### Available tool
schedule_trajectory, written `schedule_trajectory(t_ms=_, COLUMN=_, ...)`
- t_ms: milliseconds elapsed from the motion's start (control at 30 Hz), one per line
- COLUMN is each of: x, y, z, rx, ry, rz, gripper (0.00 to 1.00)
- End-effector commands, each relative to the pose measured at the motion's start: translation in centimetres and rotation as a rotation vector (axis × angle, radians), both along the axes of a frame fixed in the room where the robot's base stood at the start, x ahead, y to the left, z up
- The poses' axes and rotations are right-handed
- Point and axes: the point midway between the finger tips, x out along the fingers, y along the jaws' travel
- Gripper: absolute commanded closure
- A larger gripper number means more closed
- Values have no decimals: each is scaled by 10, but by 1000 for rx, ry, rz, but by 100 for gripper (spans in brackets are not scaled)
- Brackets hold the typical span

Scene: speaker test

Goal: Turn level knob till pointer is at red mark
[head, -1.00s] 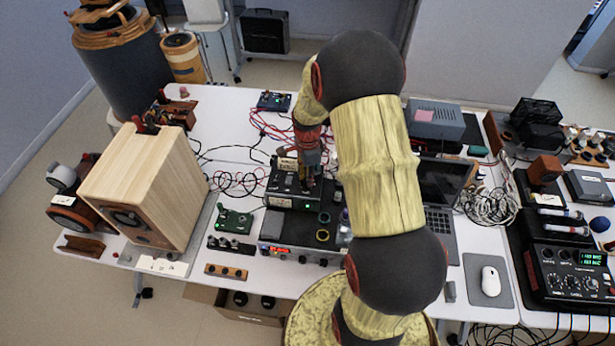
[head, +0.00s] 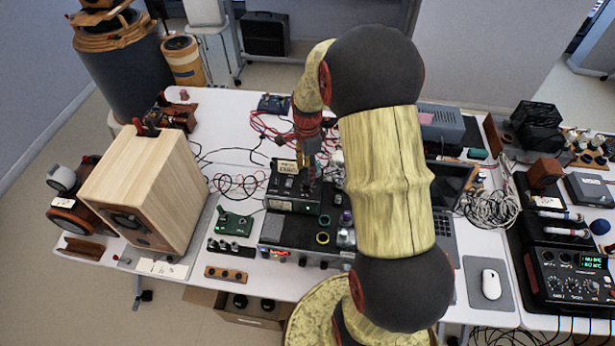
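A black box with small controls and a label (head: 281,205) stands on top of a wider black rack unit (head: 262,236) in the middle of the table. My gripper (head: 308,176) is at the upper right of this box, pointing down over its top. Its fingers are small and dark here, so I cannot tell whether they are open or touch a knob. The level knob, its pointer and the red mark cannot be made out.
A wooden speaker (head: 150,190) stands at the left. A green device (head: 234,222) is left of the rack unit. Rings and small parts lie right of the box. A laptop, partly behind my arm, and a mouse (head: 491,284) are at the right.

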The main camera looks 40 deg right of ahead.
Motion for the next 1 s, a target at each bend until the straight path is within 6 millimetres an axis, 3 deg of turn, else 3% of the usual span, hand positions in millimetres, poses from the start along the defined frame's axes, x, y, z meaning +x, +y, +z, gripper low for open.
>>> schedule_trajectory(t_ms=200, x=0, y=0, z=40, rx=0, ry=-1, rz=0, gripper=61)
schedule_trajectory(t_ms=400, x=0, y=0, z=58, rx=0, ry=1, rz=0, gripper=61)
schedule_trajectory(t_ms=1000, x=0, y=0, z=61, rx=1, ry=2, rz=0, gripper=61)
